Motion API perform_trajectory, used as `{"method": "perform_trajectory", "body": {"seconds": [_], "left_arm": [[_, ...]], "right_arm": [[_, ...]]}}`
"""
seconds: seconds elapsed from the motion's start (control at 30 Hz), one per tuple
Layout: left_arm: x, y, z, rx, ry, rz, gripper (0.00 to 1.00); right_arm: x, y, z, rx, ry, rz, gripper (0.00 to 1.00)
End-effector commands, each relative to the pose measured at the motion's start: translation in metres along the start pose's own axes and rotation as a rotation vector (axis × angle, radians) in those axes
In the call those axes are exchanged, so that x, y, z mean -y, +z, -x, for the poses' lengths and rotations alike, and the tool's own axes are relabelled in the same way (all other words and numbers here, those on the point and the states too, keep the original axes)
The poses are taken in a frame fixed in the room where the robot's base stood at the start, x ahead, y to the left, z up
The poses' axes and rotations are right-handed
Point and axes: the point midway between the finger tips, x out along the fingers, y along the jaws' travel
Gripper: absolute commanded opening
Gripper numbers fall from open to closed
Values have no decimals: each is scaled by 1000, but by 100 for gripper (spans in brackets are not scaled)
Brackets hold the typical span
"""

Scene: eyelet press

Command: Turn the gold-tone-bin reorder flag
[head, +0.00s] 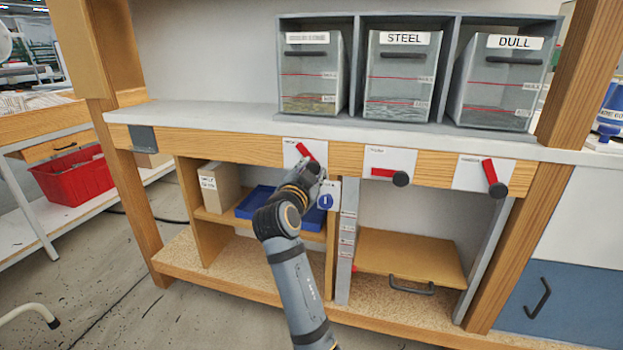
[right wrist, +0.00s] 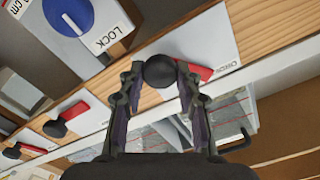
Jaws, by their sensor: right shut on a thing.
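Three red reorder flags with black round knobs sit on white plates along the wooden rail. The left flag (head: 305,151) is tilted, under the bin with a blurred label (head: 309,90). My right gripper (head: 311,173) is at this flag and hides its knob in the head view. In the right wrist view, the fingers (right wrist: 160,80) are shut on the black knob (right wrist: 160,70), with the red flag (right wrist: 200,72) beside it. The middle flag (head: 383,172) lies level; the right flag (head: 489,171) is steeply tilted. My left gripper is out of view.
The STEEL bin (head: 400,85) and DULL bin (head: 500,90) stand on the shelf above. A blue LOCK dial (right wrist: 68,15) is close to my right gripper. Below are a blue tray (head: 256,202) and a wooden drawer (head: 410,255).

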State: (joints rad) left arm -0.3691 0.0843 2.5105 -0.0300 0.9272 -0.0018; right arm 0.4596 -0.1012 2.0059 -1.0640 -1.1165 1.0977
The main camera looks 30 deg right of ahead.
Motion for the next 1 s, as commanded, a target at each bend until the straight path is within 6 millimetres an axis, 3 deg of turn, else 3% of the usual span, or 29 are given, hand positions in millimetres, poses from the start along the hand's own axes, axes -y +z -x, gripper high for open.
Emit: {"method": "perform_trajectory", "body": {"seconds": [0.03,0.3,0.97,1.0], "left_arm": [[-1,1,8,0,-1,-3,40],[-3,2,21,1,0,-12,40],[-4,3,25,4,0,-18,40],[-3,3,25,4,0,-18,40]], "right_arm": [[-2,1,0,-7,-4,-33,0],[-1,0,0,-6,-3,-167,0],[0,-2,0,-4,-2,-229,0],[0,-2,0,-4,-2,-229,35]]}}
